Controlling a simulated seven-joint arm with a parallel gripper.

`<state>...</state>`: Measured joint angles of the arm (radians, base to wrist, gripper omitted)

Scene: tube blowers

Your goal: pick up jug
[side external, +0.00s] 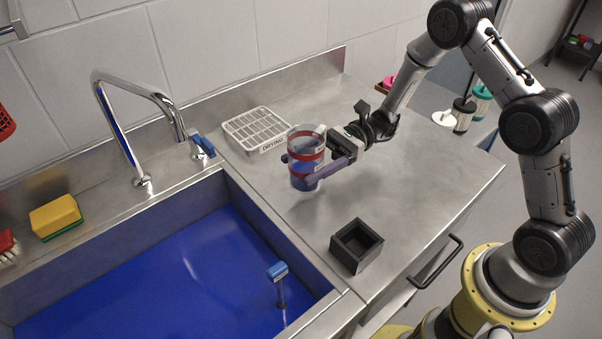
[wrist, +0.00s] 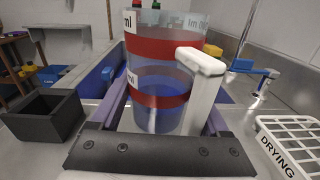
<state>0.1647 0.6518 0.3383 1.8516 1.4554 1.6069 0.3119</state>
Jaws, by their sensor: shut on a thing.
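The jug (side external: 307,150) is a clear cup with red bands, a white handle and blue showing inside or through its lower part. It is upright above the steel counter, between the fingers of my gripper (side external: 312,168), which is shut on it. In the wrist view the jug (wrist: 158,75) fills the middle, with its white handle (wrist: 203,85) toward the camera. A purple finger of my gripper (wrist: 160,125) lies along each side of it. Whether the jug's base touches the counter is hard to tell, but it looks raised.
A white drying rack (side external: 257,130) stands behind the jug. A black open box (side external: 356,246) sits at the counter's front. The blue-bottomed sink (side external: 170,285) is to the left, with a tall tap (side external: 140,130). A yellow sponge (side external: 55,216) lies on its far-left ledge. Counter right of the jug is clear.

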